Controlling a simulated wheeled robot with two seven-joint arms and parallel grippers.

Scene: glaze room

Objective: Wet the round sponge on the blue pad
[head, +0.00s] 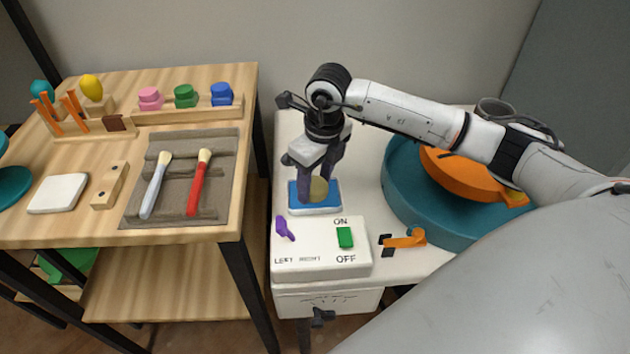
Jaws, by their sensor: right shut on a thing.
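The blue pad (328,208) lies in a white-edged tray at the back of the white control box, on the white table. The round sponge (319,189) is yellowish and sits low between the fingers of my right gripper (318,192). The gripper points down and is shut on the sponge, right over the pad. The sponge appears to touch the pad, but the fingers partly hide it and I cannot tell for certain. My left gripper is not in view.
The control box (300,236) has a purple lever (284,229) and a green switch (345,237). An orange wheel (460,172) sits in a teal basin (402,190) at right. The wooden table (190,80) at left holds brushes on a grey tray (222,145), jars and a white block (58,193).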

